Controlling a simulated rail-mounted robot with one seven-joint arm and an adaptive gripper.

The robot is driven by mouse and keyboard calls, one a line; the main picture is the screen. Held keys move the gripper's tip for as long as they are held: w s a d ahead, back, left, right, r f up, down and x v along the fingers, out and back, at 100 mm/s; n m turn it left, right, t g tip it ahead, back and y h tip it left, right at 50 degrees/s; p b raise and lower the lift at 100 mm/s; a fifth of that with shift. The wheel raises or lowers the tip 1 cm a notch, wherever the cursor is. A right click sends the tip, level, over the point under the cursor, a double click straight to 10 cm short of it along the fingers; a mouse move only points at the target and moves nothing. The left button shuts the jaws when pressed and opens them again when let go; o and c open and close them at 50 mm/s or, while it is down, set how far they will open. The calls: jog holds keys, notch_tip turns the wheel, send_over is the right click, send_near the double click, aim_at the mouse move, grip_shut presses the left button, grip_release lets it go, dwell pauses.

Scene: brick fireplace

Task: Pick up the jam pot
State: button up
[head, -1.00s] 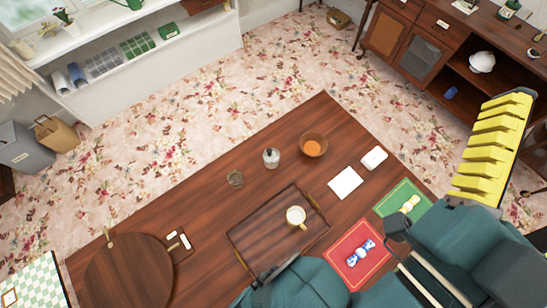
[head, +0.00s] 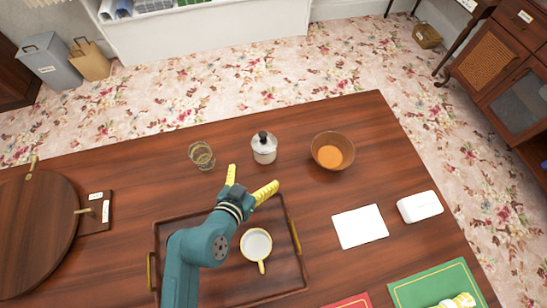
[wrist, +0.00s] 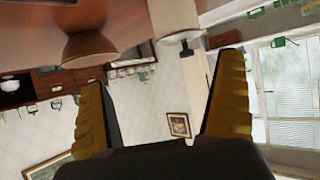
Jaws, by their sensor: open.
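The jam pot (head: 264,148), a small pale pot with a silvery lid and black knob, stands upright on the wooden table beyond the tray. My gripper (head: 249,182) has yellow ribbed fingers, spread apart and empty. In the head view its fingertips point toward the pot, just short of it. In the wrist view, which is upside down, the pale pot (wrist: 174,18) shows at the top, between the finger directions and beyond the tips, not touching them.
A clear glass (head: 202,156) stands left of the pot, and a brown bowl (head: 333,151) with orange contents stands right. A mug (head: 256,245) sits on the wooden tray (head: 290,275) beneath my arm. A white card (head: 360,226) and white box (head: 420,207) lie to the right.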

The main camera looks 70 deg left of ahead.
aim_at(265, 147)
jog(key=shift+n+g, duration=0.3)
jog(key=b+x, duration=0.1)
jog(key=x, duration=0.4)
jog(key=s+a+b+x, duration=0.1)
jog(key=b+x, duration=0.1)
jog(key=x, duration=0.4)
jog(key=s+b+x, duration=0.1)
jog(key=b+x, duration=0.1)
jog(key=x, duration=0.4)
jog(key=shift+s+a+f, duration=0.1)
jog(key=shift+a+f, duration=0.15)
jog(key=shift+f, duration=0.15)
jog(key=shift+d, duration=0.1)
jog(key=c, duration=1)
jog(key=shift+r, duration=0.15)
jog(key=shift+c, duration=0.4)
